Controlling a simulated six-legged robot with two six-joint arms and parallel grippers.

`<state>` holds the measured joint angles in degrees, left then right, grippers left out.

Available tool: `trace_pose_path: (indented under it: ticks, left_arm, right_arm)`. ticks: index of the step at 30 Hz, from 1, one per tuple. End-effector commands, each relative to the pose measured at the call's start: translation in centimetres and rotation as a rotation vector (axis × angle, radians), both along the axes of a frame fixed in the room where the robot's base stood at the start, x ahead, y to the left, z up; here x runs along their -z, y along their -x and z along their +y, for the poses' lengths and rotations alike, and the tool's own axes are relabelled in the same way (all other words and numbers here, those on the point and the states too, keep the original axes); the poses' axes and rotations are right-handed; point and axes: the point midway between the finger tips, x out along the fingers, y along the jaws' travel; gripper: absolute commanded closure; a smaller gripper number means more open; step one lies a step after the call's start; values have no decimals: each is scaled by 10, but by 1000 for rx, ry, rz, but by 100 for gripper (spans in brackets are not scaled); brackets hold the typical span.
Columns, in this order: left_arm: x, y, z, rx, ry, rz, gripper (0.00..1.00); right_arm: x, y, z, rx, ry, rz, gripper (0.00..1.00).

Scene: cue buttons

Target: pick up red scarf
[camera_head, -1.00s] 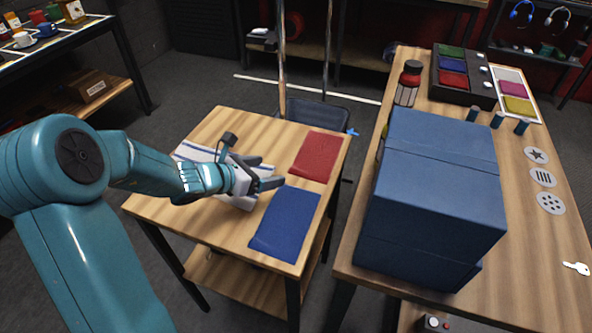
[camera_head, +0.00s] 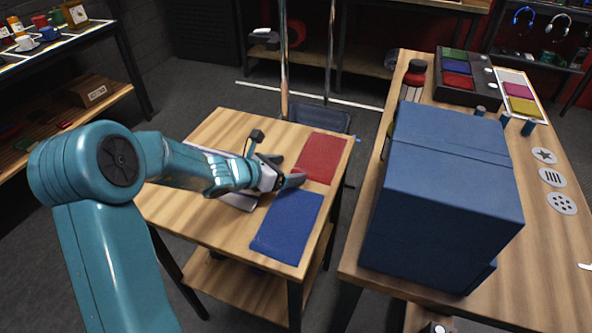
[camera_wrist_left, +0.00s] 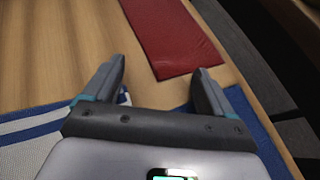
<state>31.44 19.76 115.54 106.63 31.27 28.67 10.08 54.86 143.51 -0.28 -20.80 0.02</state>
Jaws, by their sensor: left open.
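The red scarf (camera_head: 321,157) lies flat and folded at the far right corner of the small wooden table (camera_head: 212,128). In the left wrist view the scarf (camera_wrist_left: 168,35) lies ahead of my fingers, its near end close to the gap between them. My left gripper (camera_head: 288,168) is open and empty, just left of the scarf and above the table; its two fingers show apart in the wrist view (camera_wrist_left: 160,85). I see no contact with the scarf. My right gripper is not in view.
A blue folded cloth (camera_head: 287,225) lies in front of the red scarf. A white cloth with blue stripes (camera_head: 240,201) lies partly hidden under my left arm. A large blue box (camera_head: 445,190) stands on the long table to the right.

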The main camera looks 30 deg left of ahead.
Motion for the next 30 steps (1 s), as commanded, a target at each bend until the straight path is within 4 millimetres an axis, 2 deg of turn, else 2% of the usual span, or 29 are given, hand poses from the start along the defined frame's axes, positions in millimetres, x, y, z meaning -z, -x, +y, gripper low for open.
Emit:
trace_pose_path:
  ticks: [4,18,20,27,30]
  left_arm:
    - [3,-3,-1,1,0,1,15]
    - [2,-2,0,-1,0,2,92]
    - [2,-2,0,-1,0,2,100]
    - [1,-2,0,-1,0,2,100]
    - [-15,-3,0,-1,-1,1,100]
  right_arm:
    - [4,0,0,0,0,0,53]
    - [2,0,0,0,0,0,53]
    - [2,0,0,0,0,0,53]
    - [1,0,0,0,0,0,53]
    - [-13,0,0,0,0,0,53]
